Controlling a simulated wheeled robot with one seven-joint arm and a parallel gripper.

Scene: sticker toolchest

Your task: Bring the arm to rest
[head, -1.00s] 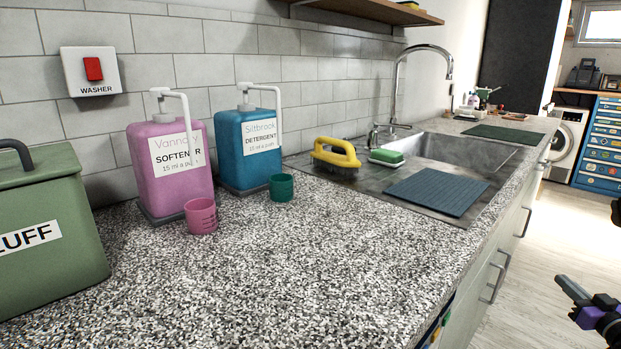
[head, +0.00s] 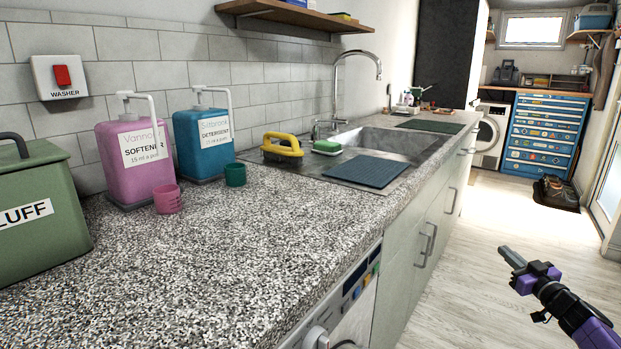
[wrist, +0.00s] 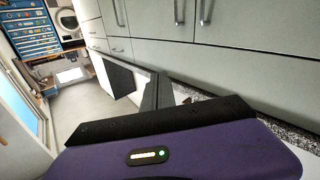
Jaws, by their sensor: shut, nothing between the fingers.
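My gripper (head: 512,257) is at the lower right of the head view, above the pale floor and to the right of the counter front. Its grey fingers are together with nothing between them. My purple and black arm runs from it to the lower right corner. In the wrist view my gripper (wrist: 150,92) points along the aisle, with the grey cabinet doors (wrist: 240,60) close on its right. It touches nothing that I can see.
The speckled counter (head: 240,250) holds pink softener (head: 135,180) and blue detergent (head: 205,155) bottles, cups and a green bin (head: 40,240). A front-loading machine (head: 345,310) sits under it. A blue toolchest (head: 545,135) stands far back, with shoes (head: 556,192) before it. The floor (head: 465,250) between is clear.

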